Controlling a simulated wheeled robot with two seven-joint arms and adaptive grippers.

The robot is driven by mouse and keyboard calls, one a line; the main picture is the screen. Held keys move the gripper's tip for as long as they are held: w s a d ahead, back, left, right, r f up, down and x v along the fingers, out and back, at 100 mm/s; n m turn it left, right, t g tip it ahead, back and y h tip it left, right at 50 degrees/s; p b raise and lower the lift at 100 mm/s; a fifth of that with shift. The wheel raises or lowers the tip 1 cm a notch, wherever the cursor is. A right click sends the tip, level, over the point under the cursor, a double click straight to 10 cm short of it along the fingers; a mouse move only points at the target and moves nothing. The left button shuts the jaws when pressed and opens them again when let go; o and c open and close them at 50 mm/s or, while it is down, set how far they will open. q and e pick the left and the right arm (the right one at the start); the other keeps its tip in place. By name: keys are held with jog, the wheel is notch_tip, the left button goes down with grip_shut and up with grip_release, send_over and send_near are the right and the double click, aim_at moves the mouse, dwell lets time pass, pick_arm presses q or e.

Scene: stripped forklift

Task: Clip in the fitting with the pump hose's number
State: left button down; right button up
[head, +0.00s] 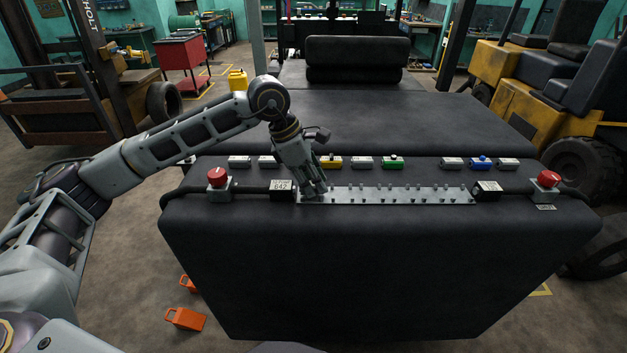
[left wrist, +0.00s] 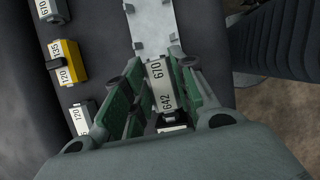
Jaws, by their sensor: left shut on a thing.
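My left gripper (head: 318,196) is at the left end of a metal rail (head: 400,196) with upright pegs. A dark hose end block (head: 282,191) left of the rail carries a label reading 642. Another labelled hose end block (head: 487,191) is at the rail's right end; its number is unreadable. My right gripper is not in view.
Behind the rail stand several fittings, including yellow (head: 331,162), green (head: 392,162), blue (head: 481,162) and white ones (head: 239,161). Red buttons (head: 217,177) (head: 547,179) flank the rail. Orange blocks (head: 186,318) lie on the floor. The dark cover in front is clear.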

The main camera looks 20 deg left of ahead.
pick_arm(q)
jog(key=shift+f+b, duration=0.35)
jog(key=shift+f, duration=0.05)
dwell(0.4)
jog(key=c, duration=1.1)
grip_release()
jog(key=shift+r, duration=0.1)
jog(key=shift+v, duration=5.9)
